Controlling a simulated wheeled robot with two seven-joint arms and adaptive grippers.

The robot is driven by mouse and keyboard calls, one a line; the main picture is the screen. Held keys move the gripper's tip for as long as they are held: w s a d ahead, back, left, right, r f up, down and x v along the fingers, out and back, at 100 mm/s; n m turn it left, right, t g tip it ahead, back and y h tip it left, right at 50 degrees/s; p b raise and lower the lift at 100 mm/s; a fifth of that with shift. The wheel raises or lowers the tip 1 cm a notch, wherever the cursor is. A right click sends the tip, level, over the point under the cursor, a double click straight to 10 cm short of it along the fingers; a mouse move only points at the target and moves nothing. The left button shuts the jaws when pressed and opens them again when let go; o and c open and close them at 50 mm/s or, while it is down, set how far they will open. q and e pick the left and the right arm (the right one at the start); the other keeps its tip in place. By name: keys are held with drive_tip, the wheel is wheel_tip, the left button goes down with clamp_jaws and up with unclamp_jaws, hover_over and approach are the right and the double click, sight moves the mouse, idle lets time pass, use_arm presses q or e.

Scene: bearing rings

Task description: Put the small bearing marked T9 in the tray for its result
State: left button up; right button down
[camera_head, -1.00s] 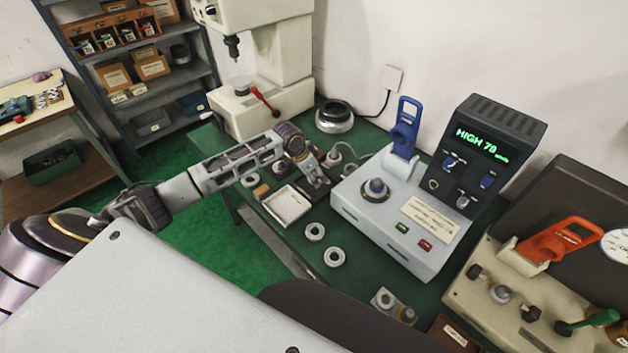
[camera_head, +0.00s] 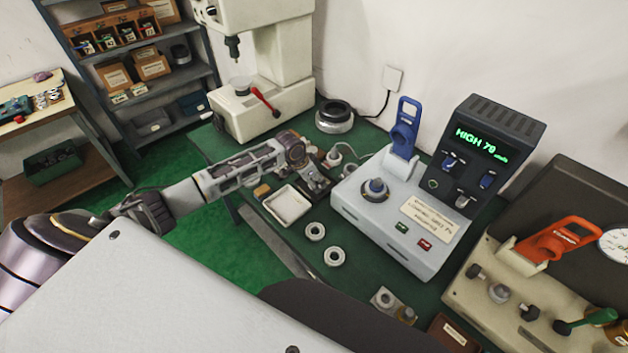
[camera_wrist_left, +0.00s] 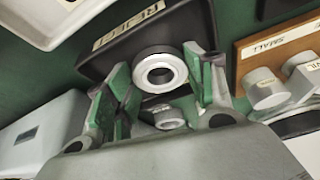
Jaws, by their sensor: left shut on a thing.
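My left gripper (camera_head: 318,187) is over the dark tray beside the white tray in the head view. In the left wrist view, its green-padded fingers (camera_wrist_left: 162,80) are shut on a small steel bearing ring (camera_wrist_left: 160,72). The ring is over or in the black tray (camera_wrist_left: 98,66) labelled REJECT; I cannot tell whether it touches the tray floor. No T9 mark is readable. My right gripper is not in view.
A white tray (camera_head: 273,203) stands beside the dark one. Two loose rings (camera_head: 315,231) lie in front. The grey tester (camera_head: 345,207) stands right, its display (camera_head: 482,144) reading HIGH 79. A wooden block (camera_wrist_left: 245,72) labelled SMALL is close to the right finger.

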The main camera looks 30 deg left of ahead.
use_arm(q)
drive_tip(key=shift+s+f, duration=0.25)
drive_tip(key=shift+f, duration=0.15)
drive_tip(key=shift+s+f, duration=0.15)
drive_tip(key=shift+f, duration=0.1)
drive_tip(key=o, duration=1)
drive_tip(key=shift+d+f, duration=0.1)
drive_tip(key=shift+c, duration=0.2)
drive_tip(key=shift+o, duration=1.1)
drive_tip(key=shift+w+f, duration=0.15)
drive_tip(key=shift+w, duration=0.1)
drive_tip(key=shift+s+r, duration=0.1)
drive_tip(key=shift+r, duration=0.1)
drive_tip(key=shift+r, duration=0.1)
